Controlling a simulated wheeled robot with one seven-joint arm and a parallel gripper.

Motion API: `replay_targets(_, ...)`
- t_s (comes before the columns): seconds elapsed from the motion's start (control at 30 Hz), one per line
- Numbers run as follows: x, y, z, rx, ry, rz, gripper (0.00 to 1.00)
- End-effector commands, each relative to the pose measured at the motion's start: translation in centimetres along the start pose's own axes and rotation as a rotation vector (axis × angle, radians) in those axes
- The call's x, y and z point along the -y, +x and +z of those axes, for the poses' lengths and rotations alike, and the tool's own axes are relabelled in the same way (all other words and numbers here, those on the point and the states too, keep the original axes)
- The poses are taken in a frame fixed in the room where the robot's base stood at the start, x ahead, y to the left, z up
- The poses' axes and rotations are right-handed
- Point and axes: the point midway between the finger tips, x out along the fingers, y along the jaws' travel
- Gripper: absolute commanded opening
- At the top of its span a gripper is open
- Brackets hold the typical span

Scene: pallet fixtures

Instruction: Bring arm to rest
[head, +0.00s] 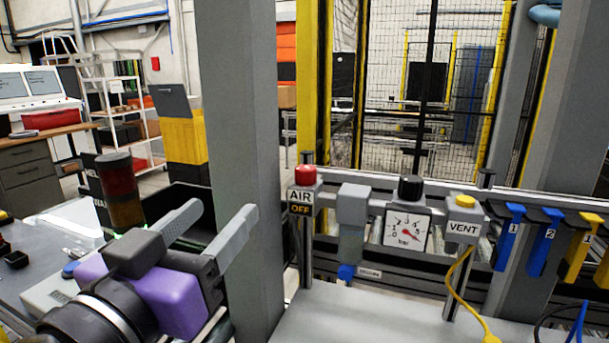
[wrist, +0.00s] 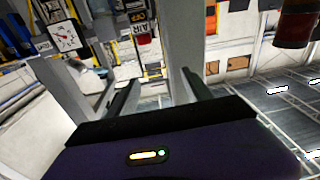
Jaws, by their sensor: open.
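My gripper (head: 212,232) is in the lower left of the head view, with two grey fingers spread apart and nothing between them. Its purple body (head: 170,298) sits behind the fingers. In the wrist view the gripper (wrist: 155,92) shows its fingers apart, with a grey post beyond them.
A grey post (head: 240,130) stands close by the fingers. Right of it are a red air button (head: 305,175), a gauge (head: 407,232), a yellow vent button (head: 464,201) and blue hooks (head: 509,237). A signal tower (head: 120,190) stands behind my arm. The grey bench top (head: 375,318) is clear.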

Motion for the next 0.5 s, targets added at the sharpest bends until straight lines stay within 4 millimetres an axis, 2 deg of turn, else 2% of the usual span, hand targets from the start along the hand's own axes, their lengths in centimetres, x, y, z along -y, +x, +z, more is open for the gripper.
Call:
replay_targets(0.13, 1.6, -0.2, -1.7, -0.060, -0.006, -0.083, 0.59)
replay_targets(0.27, 3.4, -0.9, -2.3, -0.120, -0.022, -0.180, 0.59)
replay_targets(0.37, 4.5, -1.3, -1.7, -0.164, -0.047, -0.257, 0.59)
replay_targets(0.5, 5.6, -1.8, 0.2, -0.219, -0.084, -0.363, 0.59)
